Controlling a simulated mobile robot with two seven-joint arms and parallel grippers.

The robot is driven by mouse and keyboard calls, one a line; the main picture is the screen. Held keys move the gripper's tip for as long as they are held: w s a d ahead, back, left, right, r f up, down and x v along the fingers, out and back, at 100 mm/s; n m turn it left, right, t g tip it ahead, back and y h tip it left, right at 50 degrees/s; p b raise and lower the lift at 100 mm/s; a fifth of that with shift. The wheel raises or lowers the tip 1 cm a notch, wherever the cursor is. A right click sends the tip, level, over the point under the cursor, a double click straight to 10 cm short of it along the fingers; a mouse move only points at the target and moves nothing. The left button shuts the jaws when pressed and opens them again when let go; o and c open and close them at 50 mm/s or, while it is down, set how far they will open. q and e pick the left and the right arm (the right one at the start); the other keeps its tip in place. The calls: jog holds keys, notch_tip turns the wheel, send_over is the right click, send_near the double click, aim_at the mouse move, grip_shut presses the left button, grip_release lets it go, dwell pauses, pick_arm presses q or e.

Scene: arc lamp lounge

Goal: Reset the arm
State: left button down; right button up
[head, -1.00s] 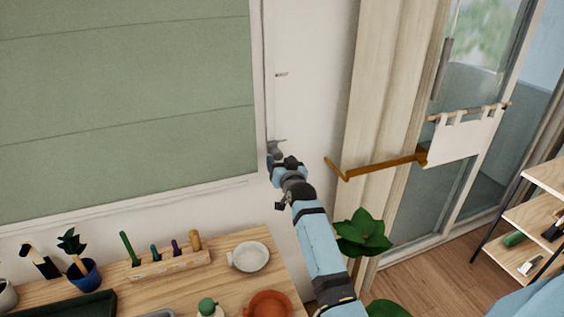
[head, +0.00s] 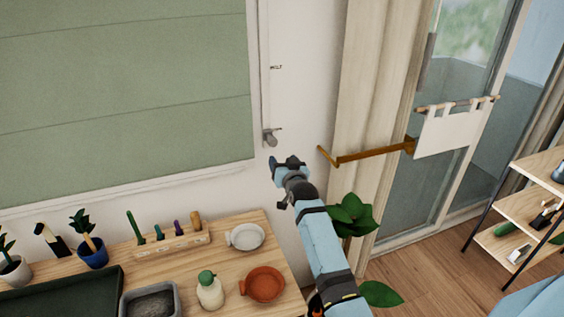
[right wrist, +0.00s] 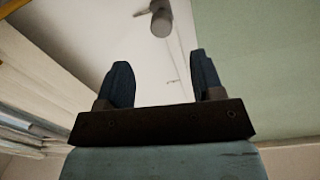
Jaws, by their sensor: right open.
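My right arm (head: 325,245) reaches up from the bottom of the head view. Its gripper (head: 287,161) is near the wall, just below a grey wall fitting (head: 271,138) at the edge of the green blind. In the right wrist view the two dark fingers (right wrist: 160,85) stand apart with nothing between them. The grey fitting shows beyond them at the top (right wrist: 161,20), apart from the fingers. My left gripper is not in view.
A wooden table (head: 200,262) below holds a white dish (head: 246,237), an orange dish (head: 263,284), a bottle (head: 210,293) and potted plants. A wooden bar (head: 375,154) sticks out right of the gripper. A leafy plant (head: 350,214) stands beside my arm. A shelf (head: 525,208) is at right.

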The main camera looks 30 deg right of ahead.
jog(key=shift+s, duration=0.15)
jog(key=s+a+f+n+g+y, duration=0.25)
jog(key=s+a+f, duration=0.35)
jog(key=s+f, duration=0.45)
jog(key=s+a+f+n+g+y, duration=0.1)
jog(key=s+a+f, duration=0.3)
jog(key=s, duration=0.5)
jog(key=s+a+f+n+g+y, duration=0.1)
jog(key=s+a+f+n+y, duration=0.1)
jog(key=s+a+f, duration=0.2)
jog(key=s+a+f+n+g+y, duration=0.2)
jog(key=s+a+f, duration=0.3)
jog(key=s+a, duration=0.4)
jog(key=s, duration=0.7)
jog(key=shift+a+f, duration=0.1)
jog(key=shift+a, duration=0.05)
